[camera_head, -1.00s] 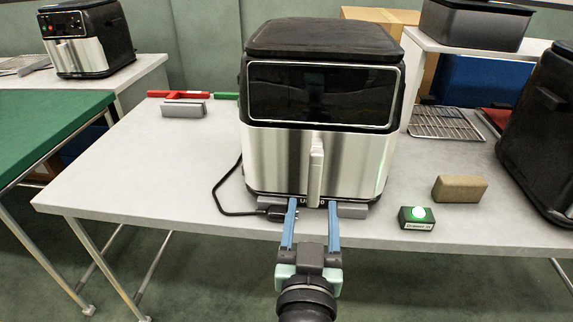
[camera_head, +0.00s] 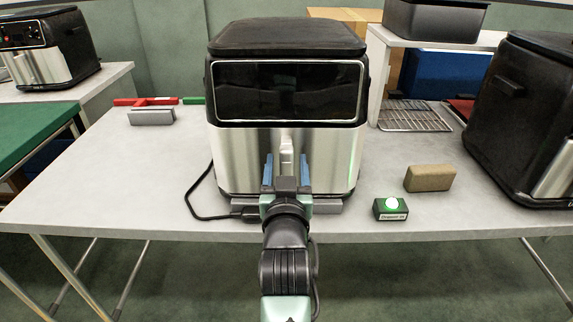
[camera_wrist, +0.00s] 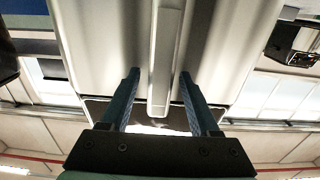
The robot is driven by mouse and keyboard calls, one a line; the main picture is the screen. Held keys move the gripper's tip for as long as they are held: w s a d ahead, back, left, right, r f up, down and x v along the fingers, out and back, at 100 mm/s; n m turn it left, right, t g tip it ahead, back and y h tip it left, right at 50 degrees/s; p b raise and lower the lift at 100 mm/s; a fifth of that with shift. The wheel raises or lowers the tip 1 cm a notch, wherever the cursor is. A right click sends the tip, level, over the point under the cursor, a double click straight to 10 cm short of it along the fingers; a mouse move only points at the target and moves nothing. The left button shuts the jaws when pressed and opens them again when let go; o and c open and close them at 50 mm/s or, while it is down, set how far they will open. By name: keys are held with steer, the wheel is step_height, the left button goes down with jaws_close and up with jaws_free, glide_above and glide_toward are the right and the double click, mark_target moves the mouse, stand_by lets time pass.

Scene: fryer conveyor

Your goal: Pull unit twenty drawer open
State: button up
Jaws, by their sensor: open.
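The air fryer (camera_head: 240,150) stands on the grey table, with a black top, a dark front panel and a steel drawer front. Its pale vertical handle (camera_head: 287,143) is in the middle of the drawer front, which looks shut. My gripper (camera_head: 287,165) is open in front of the lower handle, one blue finger on each side of it in the head view. In the wrist view the handle (camera_wrist: 164,60) runs down between the two open fingers (camera_wrist: 160,85). I cannot tell whether a finger touches it. The unit label is hidden behind my arm.
Another fryer (camera_head: 525,120) stands at the far right. A black cable (camera_head: 195,200) lies left of the fryer; the table's left part is largely clear.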

steer(key=shift+w, duration=0.15)
steer(key=shift+c, duration=0.3)
jaws_close()
stand_by(1.1)
